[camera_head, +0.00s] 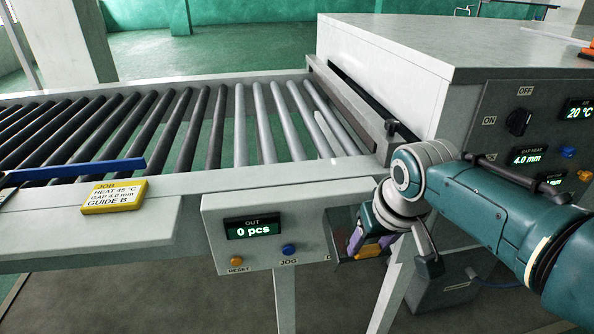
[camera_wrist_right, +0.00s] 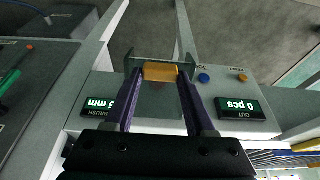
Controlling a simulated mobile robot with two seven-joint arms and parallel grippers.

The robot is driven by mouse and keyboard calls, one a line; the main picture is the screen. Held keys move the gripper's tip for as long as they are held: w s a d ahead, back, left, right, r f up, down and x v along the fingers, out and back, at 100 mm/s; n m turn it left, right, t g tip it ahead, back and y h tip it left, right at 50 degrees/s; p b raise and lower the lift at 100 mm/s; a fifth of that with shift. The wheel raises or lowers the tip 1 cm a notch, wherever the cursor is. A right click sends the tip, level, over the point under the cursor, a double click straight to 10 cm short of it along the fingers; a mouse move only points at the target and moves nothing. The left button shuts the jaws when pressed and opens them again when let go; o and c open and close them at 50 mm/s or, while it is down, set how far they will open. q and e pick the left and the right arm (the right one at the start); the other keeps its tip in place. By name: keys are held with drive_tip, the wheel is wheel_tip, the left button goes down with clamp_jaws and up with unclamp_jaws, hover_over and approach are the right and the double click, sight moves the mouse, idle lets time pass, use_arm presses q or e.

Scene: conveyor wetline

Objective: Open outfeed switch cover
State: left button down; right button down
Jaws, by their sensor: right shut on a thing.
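The outfeed panel (camera_head: 262,212) hangs on the conveyor's front side, with an OUT display reading 0 pcs. My right gripper (camera_head: 358,246) is at the panel's right part, its purple fingers pointing down at it. In the right wrist view, the gripper (camera_wrist_right: 160,78) is shut on an orange-yellow piece, which looks like the switch cover (camera_wrist_right: 160,71). The piece sits between the two fingertips, beside the JOG button. In the head view, the fingers and wrist hide most of it. The switch under it is not visible. My left gripper is not in view.
A blue JOG button (camera_head: 289,250) and an orange RESET button (camera_head: 236,261) are on the panel. A yellow job card (camera_head: 114,196) lies on the conveyor's front rail. A large grey machine housing (camera_head: 420,50) stands at the right. Rollers (camera_head: 190,125) run behind the rail.

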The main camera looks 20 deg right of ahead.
drive_tip(key=r, duration=0.1)
drive_tip(key=w+r+p, duration=0.1)
drive_tip(key=shift+w+d+r, duration=0.15)
drive_tip(key=shift+w+r, duration=0.1)
drive_tip(key=shift+r, duration=0.15)
drive_tip(key=shift+w+d+r+p, duration=0.2)
drive_tip(key=shift+w+r+p, duration=0.35)
drive_tip(key=shift+r, duration=0.05)
drive_tip(key=shift+w, duration=0.1)
drive_tip(key=c, duration=0.7)
unclamp_jaws()
drive_tip(key=shift+o, duration=1)
drive_tip(key=shift+w+r, duration=0.1)
drive_tip(key=shift+w, duration=0.15)
drive_tip(key=shift+o, duration=1.3)
drive_tip(key=shift+s, duration=0.2)
